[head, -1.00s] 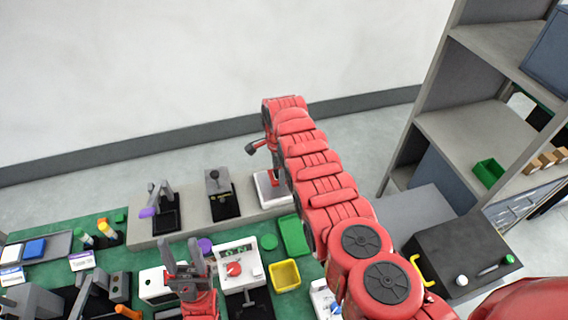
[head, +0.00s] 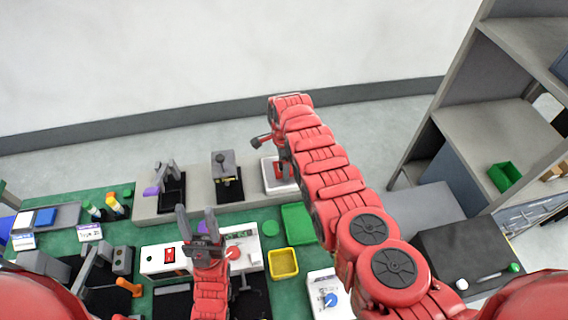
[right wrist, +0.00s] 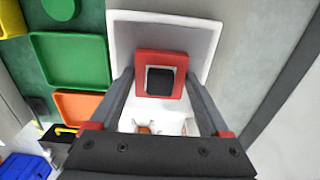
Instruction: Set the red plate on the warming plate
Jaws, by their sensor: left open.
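A red square plate (right wrist: 140,85) with a black square centre shows between the fingers of my right gripper (right wrist: 160,76) in the right wrist view. It lies over a white square plate with a raised rim (right wrist: 118,35), which seems to be the warming plate. Whether the fingers press the red plate's sides, and whether it touches the white one, I cannot tell. In the head view the white plate (head: 268,178) sits at the right of a grey ledge, partly hidden by my right arm. My left gripper (head: 197,212) is open and empty, fingers up, over the bench devices.
Left of the warming plate, dark clamp fixtures (head: 228,182) stand on the ledge. A green tray (head: 297,228) and a yellow tray (head: 283,263) lie on the green mat. A white box with a red switch (head: 150,262) is beside my left gripper. A shelf (head: 490,125) stands at right.

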